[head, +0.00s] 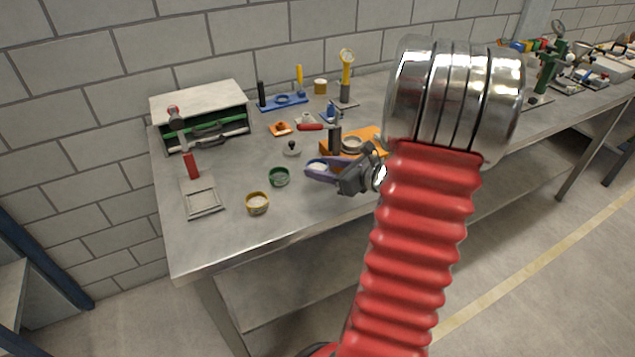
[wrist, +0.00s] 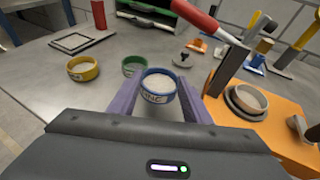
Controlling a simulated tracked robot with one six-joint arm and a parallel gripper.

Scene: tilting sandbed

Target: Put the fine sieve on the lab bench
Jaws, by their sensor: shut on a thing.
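The fine sieve (wrist: 158,86) is a small round ring with a blue rim, a pale mesh and white lettering on its side. My gripper (wrist: 158,95) has its purple fingers on either side of it and is shut on it. In the head view my gripper (head: 318,168) is over the lab bench (head: 240,222), near its front half, and the sieve is partly hidden between the fingers. The sieve looks about level. I cannot tell whether its bottom touches the grey bench top.
A green ring (head: 279,177) and a yellow ring (head: 257,203) stand left of my gripper. An orange block (head: 371,137) with a round dish is just behind it, to the right. Bare bench lies in front.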

